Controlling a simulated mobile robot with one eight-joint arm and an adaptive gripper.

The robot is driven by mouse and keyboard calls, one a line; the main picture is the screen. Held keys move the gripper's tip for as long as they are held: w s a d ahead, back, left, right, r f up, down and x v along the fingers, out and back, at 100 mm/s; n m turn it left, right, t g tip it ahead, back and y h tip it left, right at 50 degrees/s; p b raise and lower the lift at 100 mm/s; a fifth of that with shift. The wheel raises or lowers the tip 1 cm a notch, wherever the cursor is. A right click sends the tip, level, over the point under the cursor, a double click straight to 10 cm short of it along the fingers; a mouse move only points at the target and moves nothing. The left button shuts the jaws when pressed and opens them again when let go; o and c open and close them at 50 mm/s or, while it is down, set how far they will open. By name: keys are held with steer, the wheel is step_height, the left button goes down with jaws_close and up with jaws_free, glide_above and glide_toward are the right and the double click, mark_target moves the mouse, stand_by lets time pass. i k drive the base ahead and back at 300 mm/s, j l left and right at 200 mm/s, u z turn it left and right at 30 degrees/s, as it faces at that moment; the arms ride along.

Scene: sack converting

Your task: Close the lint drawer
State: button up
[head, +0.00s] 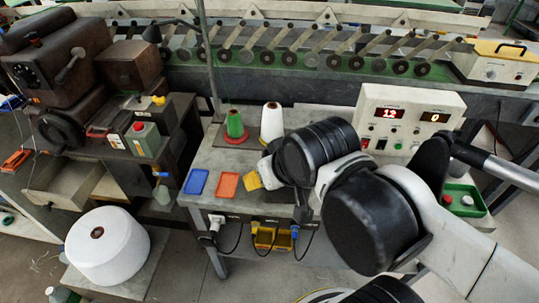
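A drawer (62,207) stands pulled out at the left, below the old brown machine. It looks like the lint drawer. Its pale front panel faces the camera, and its inside looks mostly empty. My arm reaches in from the lower right over the grey table. My gripper (268,172) is at the arm's far end, above the table by the yellow tray (253,181), well to the right of the drawer and apart from it. The arm's black joints hide much of the gripper, so its fingers cannot be made out clearly.
A large white thread cone (108,246) stands in front of the drawer. A green-and-red can (143,139) sits on the machine's bench. Blue (196,182) and red (227,185) trays lie at the table's (212,157) front edge. A control box (408,118) stands at the right.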

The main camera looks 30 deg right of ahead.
mark_target(67, 183)
steer(key=u, duration=1.25)
steer(key=i+u, duration=0.3)
steer(key=i, duration=0.2)
steer(key=i+l+u, duration=0.25)
steer(key=i, duration=0.2)
